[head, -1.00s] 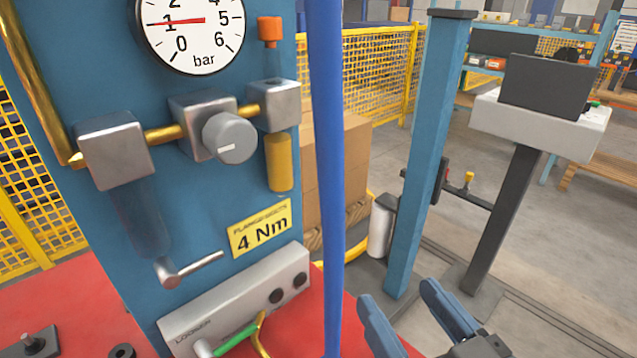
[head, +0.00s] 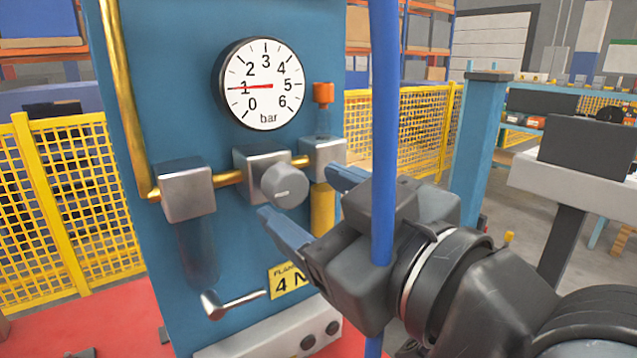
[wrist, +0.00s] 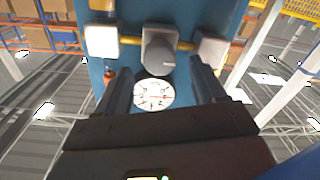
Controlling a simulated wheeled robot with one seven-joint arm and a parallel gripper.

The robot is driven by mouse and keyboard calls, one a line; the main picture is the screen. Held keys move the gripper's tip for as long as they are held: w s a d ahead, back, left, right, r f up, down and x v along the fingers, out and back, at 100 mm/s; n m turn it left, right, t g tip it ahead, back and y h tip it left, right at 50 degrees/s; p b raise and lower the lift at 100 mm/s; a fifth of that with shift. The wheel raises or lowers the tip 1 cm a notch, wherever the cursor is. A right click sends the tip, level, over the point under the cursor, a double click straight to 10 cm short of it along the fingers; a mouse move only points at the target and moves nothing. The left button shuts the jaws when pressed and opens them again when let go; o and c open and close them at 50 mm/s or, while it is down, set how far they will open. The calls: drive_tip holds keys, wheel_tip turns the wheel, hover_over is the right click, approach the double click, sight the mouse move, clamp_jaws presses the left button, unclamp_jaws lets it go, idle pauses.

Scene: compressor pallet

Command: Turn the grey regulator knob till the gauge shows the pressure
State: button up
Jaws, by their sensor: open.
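The grey regulator knob (head: 285,187) is round, with a pale mark on its face, on a metal block on the blue panel. The round white gauge (head: 262,85) above it is marked in bar, and its red needle points at about 1. My gripper (head: 298,193) is open in front of the knob, one finger low on its left and the other on its right. In the wrist view the picture is inverted. The knob (wrist: 158,54) appears between the fingertips (wrist: 160,68), with no visible contact. The gauge (wrist: 154,93) also shows between the fingers.
A blue upright pole (head: 384,120) crosses in front of my gripper. Brass pipe (head: 228,178) and metal blocks (head: 187,192) flank the regulator. An orange cap (head: 323,93) sits above the right block.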

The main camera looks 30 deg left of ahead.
sight(293, 191)
drive_tip(key=shift+x, duration=2.25)
drive_tip(key=c, duration=1)
drive_tip(key=shift+p, duration=0.3)
drive_tip(key=shift+c, duration=0.2)
drive_tip(key=shift+m, duration=0.3)
drive_tip(key=m+p, duration=0.4)
drive_tip(key=shift+r, duration=0.1)
drive_tip(key=shift+m+p, duration=1.35)
drive_tip(key=shift+m, duration=0.75)
